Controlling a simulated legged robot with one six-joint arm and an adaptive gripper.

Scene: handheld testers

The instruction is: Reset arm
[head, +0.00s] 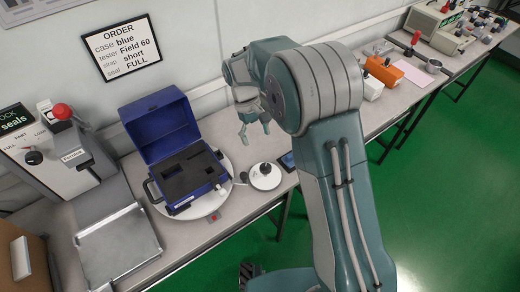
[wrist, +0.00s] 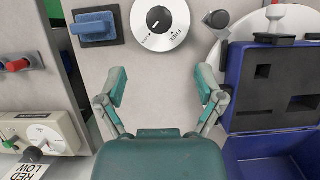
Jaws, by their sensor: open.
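My gripper (head: 257,130) hangs in the head view above the bench, right of the open blue case. Its two fingers stand apart with nothing between them, and it also shows open in the wrist view (wrist: 162,90). The rest of my arm crosses the middle of the head view and hides part of the bench. The blue case (head: 152,130) stands open on a round white turntable (head: 223,197), with black foam holding empty cutouts. It shows at the right of the wrist view (wrist: 245,110).
A white dial disc (head: 265,177) lies right of the case, with a blue block (head: 287,161) beside it. A grey seals machine (head: 62,157) and metal tray (head: 118,246) stand left. An order sign (head: 122,47) hangs on the wall. Testers (head: 383,71) line the right bench.

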